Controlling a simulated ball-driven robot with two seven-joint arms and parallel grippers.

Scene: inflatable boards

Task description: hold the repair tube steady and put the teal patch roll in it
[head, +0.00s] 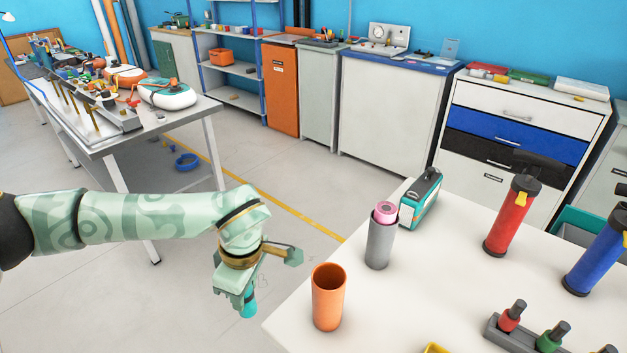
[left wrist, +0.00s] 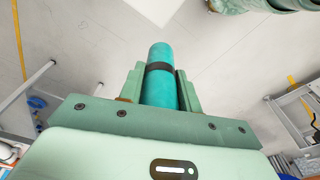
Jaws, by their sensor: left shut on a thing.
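My left gripper (head: 240,293) is shut on the teal patch roll (head: 249,306), whose lower end shows below the fingers. In the left wrist view the teal patch roll (left wrist: 162,75) has a dark band and sits between both fingers of the left gripper (left wrist: 160,88). The roll is in the air, left of the white table's edge. An orange tube (head: 328,298), open at the top and seemingly empty, stands upright on the table to the right of the gripper, apart from it. A grey tube (head: 379,245) with a pink roll (head: 385,212) in it stands behind. My right gripper is out of view.
The white table (head: 400,300) also bears a teal-and-grey case (head: 420,200), a red pump-like cylinder (head: 510,218), a blue one (head: 598,255) and a grey rack (head: 525,338) with coloured pieces. Another workbench (head: 110,130) stands at the far left.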

